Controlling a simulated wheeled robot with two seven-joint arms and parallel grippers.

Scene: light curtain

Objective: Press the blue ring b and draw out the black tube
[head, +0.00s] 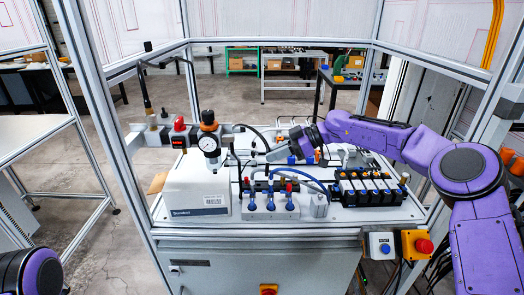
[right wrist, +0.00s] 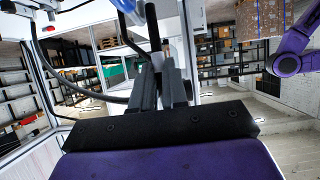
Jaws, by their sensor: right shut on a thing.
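My right gripper (head: 277,153) reaches in from the right over the back middle of the bench-top panel. In the right wrist view its two dark fingers (right wrist: 166,88) are closed around a black tube (right wrist: 152,25), which runs up from between them. In the head view the fingertips are small and the grip on the tube is hard to make out. My left gripper is out of view; only a purple link of that arm shows at bottom left.
A grey manifold with blue fittings (head: 270,207) and a black valve block (head: 365,188) stand in front. Aluminium posts (head: 103,120) frame the bench. A red stop button (head: 424,246) is at front right.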

